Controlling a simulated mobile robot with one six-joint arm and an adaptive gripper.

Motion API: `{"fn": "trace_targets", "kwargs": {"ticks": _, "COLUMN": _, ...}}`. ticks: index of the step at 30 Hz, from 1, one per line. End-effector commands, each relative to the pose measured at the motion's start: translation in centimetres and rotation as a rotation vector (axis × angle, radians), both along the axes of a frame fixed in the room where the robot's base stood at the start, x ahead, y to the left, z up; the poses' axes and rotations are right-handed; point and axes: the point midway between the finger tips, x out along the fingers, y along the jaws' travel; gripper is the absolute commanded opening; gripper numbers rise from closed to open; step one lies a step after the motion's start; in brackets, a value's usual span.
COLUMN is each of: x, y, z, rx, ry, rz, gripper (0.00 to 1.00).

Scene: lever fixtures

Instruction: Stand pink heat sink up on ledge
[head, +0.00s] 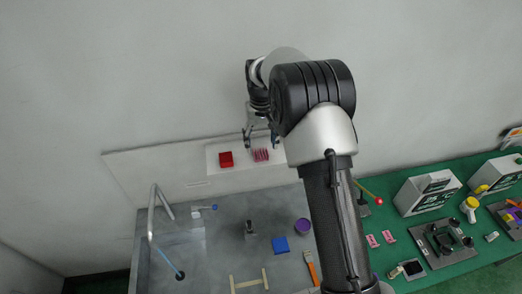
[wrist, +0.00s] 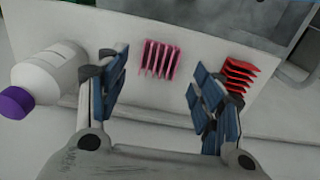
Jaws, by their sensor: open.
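The pink heat sink (head: 261,155) rests on the white ledge (head: 241,163) along the back wall. In the wrist view the pink heat sink (wrist: 160,58) shows its row of thin fins; I cannot tell for sure whether it lies or stands. My gripper (head: 262,138) is just above and behind it in the head view. In the wrist view my gripper (wrist: 158,78) is open, with blue-padded fingers spread to either side of the pink heat sink and nothing held. The heat sink appears beyond the fingertips, with a gap on both sides.
A red heat sink (head: 226,159) sits left of the pink one; in the wrist view it (wrist: 237,75) is close by the right finger. A white bottle with a purple cap (wrist: 45,80) is by the left finger. A grey bench (head: 220,240) lies below the ledge.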

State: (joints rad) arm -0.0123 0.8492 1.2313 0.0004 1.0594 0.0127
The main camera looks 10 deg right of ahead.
Motion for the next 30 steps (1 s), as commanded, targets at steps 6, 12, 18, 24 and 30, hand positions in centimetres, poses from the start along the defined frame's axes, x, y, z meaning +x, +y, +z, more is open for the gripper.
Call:
{"fn": "trace_targets", "kwargs": {"ticks": 6, "x": 0.0, "y": 0.0, "z": 4.6, "rx": 0.000, "ry": -0.004, "rz": 0.000, "gripper": 0.61}}
{"fn": "trace_targets", "kwargs": {"ticks": 12, "x": 0.0, "y": 0.0, "z": 6.8, "rx": 0.000, "ry": -0.002, "rz": 0.000, "gripper": 0.61}}
{"fn": "trace_targets", "kwargs": {"ticks": 18, "x": -1.6, "y": -0.1, "z": 10.2, "rx": 0.000, "ry": -0.028, "rz": 0.000, "gripper": 0.61}}
{"fn": "trace_targets", "kwargs": {"ticks": 24, "x": -7.2, "y": -0.3, "z": 16.5, "rx": 0.000, "ry": -0.097, "rz": -0.001, "gripper": 0.61}}
{"fn": "trace_targets", "kwargs": {"ticks": 30, "x": -14.5, "y": -0.5, "z": 21.0, "rx": 0.000, "ry": -0.173, "rz": -0.001, "gripper": 0.61}}
